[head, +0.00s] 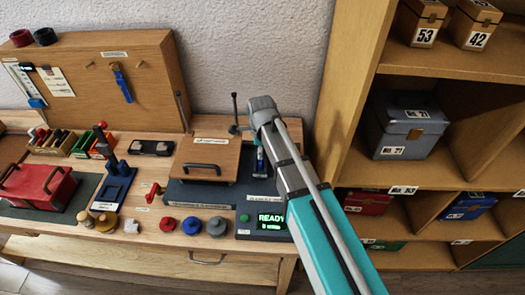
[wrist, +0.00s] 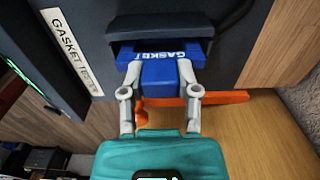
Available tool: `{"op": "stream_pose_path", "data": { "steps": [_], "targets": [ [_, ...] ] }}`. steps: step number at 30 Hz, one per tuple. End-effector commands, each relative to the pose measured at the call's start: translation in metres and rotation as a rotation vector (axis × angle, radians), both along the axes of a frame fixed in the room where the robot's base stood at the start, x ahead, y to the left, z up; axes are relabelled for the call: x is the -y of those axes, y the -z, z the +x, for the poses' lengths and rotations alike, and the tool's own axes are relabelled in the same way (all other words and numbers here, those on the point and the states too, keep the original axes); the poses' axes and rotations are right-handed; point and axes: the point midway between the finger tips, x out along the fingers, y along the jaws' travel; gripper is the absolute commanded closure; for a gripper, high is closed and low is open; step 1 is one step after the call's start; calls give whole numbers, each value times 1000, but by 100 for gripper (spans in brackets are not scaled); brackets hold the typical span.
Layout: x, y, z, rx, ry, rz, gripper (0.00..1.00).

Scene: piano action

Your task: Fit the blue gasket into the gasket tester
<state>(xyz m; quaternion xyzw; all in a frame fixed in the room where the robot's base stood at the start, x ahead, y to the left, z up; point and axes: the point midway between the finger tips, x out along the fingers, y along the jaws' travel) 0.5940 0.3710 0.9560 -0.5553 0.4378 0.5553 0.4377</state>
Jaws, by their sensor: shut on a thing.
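In the wrist view the blue gasket (wrist: 158,88), lettered "GASKET", is held between the two grey fingers of my gripper (wrist: 160,72), which is shut on it. The gasket's far edge is at the mouth of a dark slot in the gasket tester (wrist: 68,20); I cannot tell how far inside it is. A white label with "GASKET TEST" lettering runs along the tester's left side. In the head view my arm covers most of the gripper, and a small patch of blue (head: 261,160) shows beside it. The tester's green display (head: 270,218) reads "READY".
A wooden box with a handle (head: 207,162) stands left of my arm. Red, blue and grey round knobs (head: 191,226) line the bench front. A shelf unit (head: 345,90) with numbered boxes rises at the right. An orange strip (wrist: 222,97) lies behind the gasket in the wrist view.

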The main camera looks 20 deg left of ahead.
Motion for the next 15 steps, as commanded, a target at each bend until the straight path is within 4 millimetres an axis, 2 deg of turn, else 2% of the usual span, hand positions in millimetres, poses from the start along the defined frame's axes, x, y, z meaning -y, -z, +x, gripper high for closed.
{"op": "stream_pose_path", "data": {
  "steps": [8, 9, 14, 15],
  "targets": [
    [0, 0, 0, 0, 0, 0, 100],
    [0, 0, 0, 0, 0, 0, 51],
    [0, 0, 0, 0, 0, 0, 21],
    [0, 0, 0, 0, 0, 0, 18]
  ]
}}
